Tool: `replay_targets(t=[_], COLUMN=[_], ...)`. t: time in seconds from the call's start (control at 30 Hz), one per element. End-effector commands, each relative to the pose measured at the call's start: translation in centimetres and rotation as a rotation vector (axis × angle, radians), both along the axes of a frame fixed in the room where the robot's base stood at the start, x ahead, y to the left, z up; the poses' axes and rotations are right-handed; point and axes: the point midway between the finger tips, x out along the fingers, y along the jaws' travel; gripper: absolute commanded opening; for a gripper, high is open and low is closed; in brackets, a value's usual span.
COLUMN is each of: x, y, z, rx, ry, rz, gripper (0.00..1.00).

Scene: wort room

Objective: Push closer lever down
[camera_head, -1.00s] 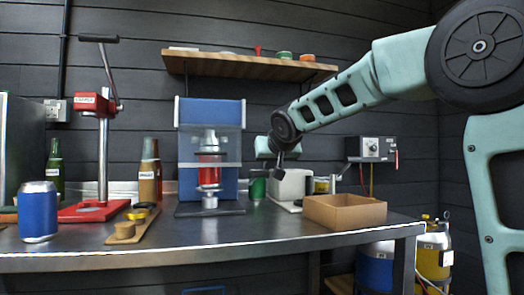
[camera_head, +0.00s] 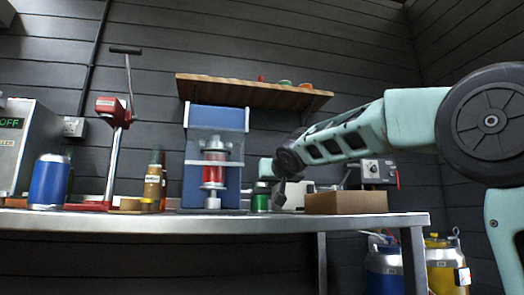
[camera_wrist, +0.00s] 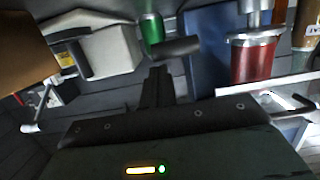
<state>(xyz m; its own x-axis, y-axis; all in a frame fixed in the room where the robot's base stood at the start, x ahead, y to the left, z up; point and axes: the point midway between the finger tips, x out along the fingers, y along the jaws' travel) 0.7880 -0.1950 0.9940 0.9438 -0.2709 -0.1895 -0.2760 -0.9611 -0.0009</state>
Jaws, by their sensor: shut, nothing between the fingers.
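A red bench press (camera_head: 110,108) stands at the left of the table. Its long lever (camera_head: 128,75) is up, with a dark handle (camera_head: 125,50) on top. A blue machine (camera_head: 230,118) with a clear front holds a red can (camera_head: 214,168); this can also shows in the wrist view (camera_wrist: 252,62). I cannot tell which of these is the closer. My gripper (camera_head: 280,194) is shut and empty, pointing down beside the green can (camera_head: 260,198). In the wrist view, a dark bar (camera_wrist: 176,47) lies by my fingertips (camera_wrist: 160,73); contact is unclear.
A cardboard box (camera_head: 345,202) and a pale box (camera_wrist: 108,50) stand right of my gripper in the head view. A blue can (camera_head: 48,182) and bottles (camera_head: 152,186) stand left. A shelf (camera_head: 240,90) hangs above the blue machine.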

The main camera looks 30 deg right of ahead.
Motion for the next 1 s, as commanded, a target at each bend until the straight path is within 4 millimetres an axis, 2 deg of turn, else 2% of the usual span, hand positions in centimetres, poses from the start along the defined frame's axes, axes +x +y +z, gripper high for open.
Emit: replay_targets(t=[0.07,0.8,1.0], x=[0.0,0.1,0.3], y=[0.0,0.0,-0.1], z=[-0.6,-1.1,0.3], rx=[0.000,0.001,0.000], ry=[0.000,0.011,0.009], rz=[-0.001,-0.002,-0.002], gripper=[0.00,0.00,0.00])
